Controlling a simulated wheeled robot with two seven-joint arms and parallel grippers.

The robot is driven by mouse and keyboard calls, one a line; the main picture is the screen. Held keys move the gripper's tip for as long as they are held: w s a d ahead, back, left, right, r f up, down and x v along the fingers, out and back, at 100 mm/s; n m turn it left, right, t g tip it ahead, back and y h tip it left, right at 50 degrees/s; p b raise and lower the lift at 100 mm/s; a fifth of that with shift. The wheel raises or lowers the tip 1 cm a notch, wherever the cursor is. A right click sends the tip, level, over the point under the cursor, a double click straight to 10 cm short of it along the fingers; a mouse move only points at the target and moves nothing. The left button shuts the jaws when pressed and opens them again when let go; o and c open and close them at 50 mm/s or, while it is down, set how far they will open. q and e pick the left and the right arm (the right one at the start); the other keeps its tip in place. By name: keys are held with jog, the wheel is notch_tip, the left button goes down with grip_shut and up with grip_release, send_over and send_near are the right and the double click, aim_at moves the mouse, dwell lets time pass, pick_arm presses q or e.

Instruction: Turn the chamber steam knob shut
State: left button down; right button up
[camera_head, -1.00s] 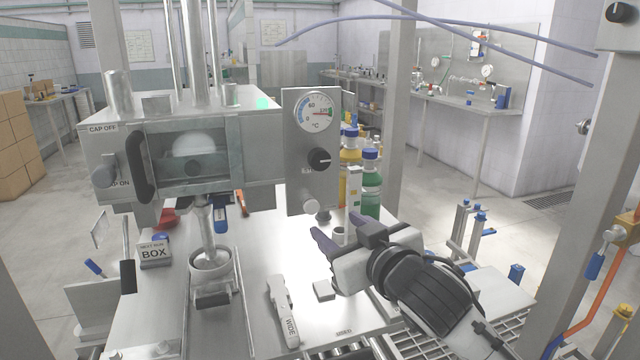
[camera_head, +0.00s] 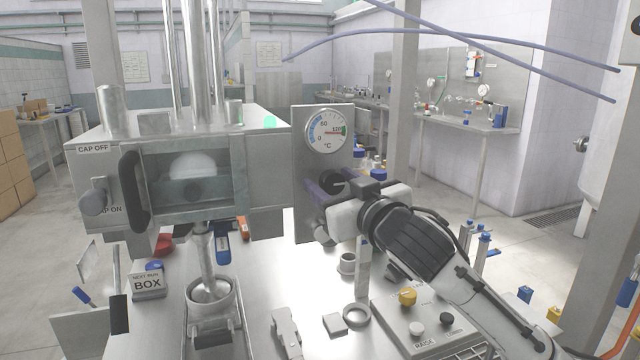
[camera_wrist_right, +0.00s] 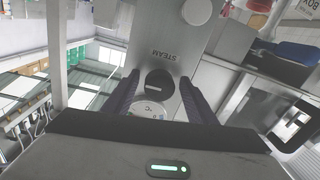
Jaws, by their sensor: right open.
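The dark round steam knob (camera_head: 333,181) sits on the upright metal panel (camera_head: 303,165), below the round temperature dial (camera_head: 326,131). It is partly hidden by my right gripper (camera_head: 314,202). In the right wrist view the knob (camera_wrist_right: 157,83) shows beside the upside-down STEAM label, with a pale mark across its face. The open purple-grey fingers of my right gripper (camera_wrist_right: 159,78) lie on either side of the knob. Contact cannot be made out. My left gripper is not in view.
A silver knob (camera_head: 323,232) sits low on the panel. The steel chamber (camera_head: 262,185) stands directly left of the panel. Below my right arm are a small cup (camera_head: 347,263), a ring (camera_head: 357,314) and a control box (camera_head: 400,325) with a yellow knob.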

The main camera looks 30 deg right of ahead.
jog(key=c, duration=1.1)
jog(key=shift+o, duration=0.2)
